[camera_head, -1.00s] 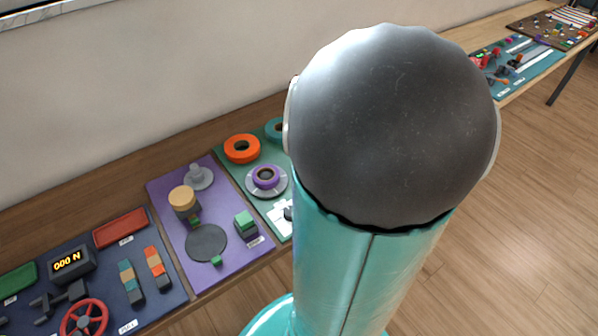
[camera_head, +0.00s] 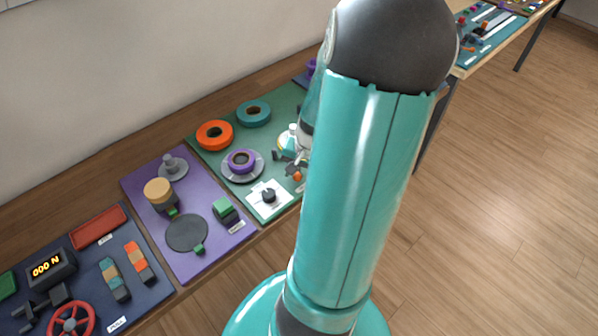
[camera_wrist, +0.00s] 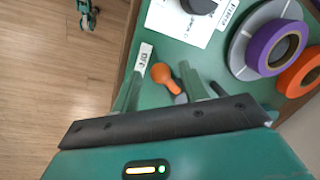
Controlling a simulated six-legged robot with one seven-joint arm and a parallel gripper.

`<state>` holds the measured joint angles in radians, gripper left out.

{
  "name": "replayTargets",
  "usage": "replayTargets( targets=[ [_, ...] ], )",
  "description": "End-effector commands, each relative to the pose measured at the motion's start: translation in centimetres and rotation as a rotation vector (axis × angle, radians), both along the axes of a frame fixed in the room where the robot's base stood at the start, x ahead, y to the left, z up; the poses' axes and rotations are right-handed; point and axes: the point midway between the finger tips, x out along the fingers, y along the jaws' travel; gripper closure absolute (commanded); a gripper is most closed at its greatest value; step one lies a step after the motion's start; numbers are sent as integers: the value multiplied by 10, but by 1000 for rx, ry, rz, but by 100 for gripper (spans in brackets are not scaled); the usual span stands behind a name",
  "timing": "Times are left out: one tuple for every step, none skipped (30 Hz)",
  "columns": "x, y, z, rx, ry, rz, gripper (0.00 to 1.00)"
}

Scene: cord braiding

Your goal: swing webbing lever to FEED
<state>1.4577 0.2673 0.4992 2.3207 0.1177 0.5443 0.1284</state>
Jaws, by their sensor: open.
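My gripper (camera_wrist: 161,72) is open in the wrist view, with a green finger at each side. An orange lever-like part with a round end (camera_wrist: 162,73) shows between the fingers, with a gap on both sides. I take it for the webbing lever, but its label is not readable. I cannot tell how far below the fingertips it is. In the head view the orange part (camera_head: 297,176) lies on the green board (camera_head: 212,157), beside my arm. My gripper there is mostly hidden by my arm.
A black knob on a white plate (camera_head: 256,207) is close by. Purple (camera_head: 241,161), orange (camera_head: 214,134) and teal (camera_head: 253,113) rolls lie on the same board. The purple board (camera_head: 210,262) is to its left. The bench edge is near, with open floor beyond.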

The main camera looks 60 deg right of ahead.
Motion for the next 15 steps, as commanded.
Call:
replayTargets(
  targets=[
    [0, 0, -1, 0, 0, 1, 56],
    [1, 0, -1, 0, 0, 1, 56],
    [1, 0, -1, 0, 0, 1, 56],
    [1, 0, -1, 0, 0, 1, 56],
    [1, 0, -1, 0, 0, 1, 56],
    [0, 0, -1, 0, 0, 1, 56],
    [0, 0, -1, 0, 0, 1, 56],
    [0, 0, -1, 0, 0, 1, 60],
    [0, 0, -1, 0, 0, 1, 68],
    [0, 0, -1, 0, 0, 1, 74],
    [0, 0, -1, 0, 0, 1, 80],
    [0, 0, -1, 0, 0, 1, 87],
    [0, 0, -1, 0, 0, 1, 93],
    [1, 0, -1, 0, 0, 1, 99],
    [1, 0, -1, 0, 0, 1, 99]
  ],
)
